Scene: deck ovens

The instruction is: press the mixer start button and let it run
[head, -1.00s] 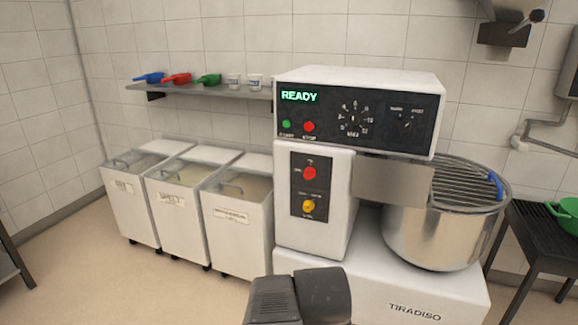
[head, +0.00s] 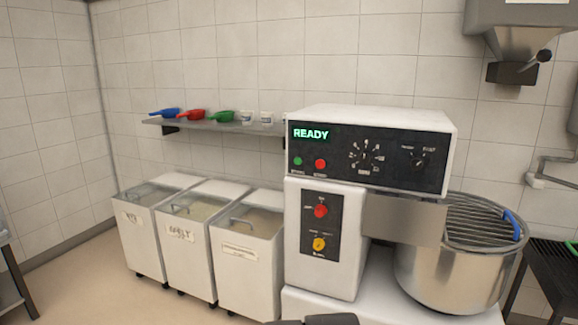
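The mixer (head: 325,235) is a white machine with a black upper control panel (head: 395,165). Its display (head: 311,134) reads READY in green. The green start button (head: 298,161) is at the panel's lower left, beside a red stop button (head: 320,164). A dial and a smaller switch are further right. A lower panel holds a red knob (head: 321,211) and a yellow knob (head: 319,244). The steel bowl (head: 455,275) is on the right under a wire guard (head: 480,228). Only a dark sliver of my arm shows at the bottom edge; my gripper is out of view.
Several scoops and white cups lie on a wall shelf (head: 215,127) at the left. White ingredient bins (head: 247,275) stand below it, left of the mixer. A grey hopper (head: 515,30) hangs at the upper right. A dark rack (head: 550,275) is right of the bowl.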

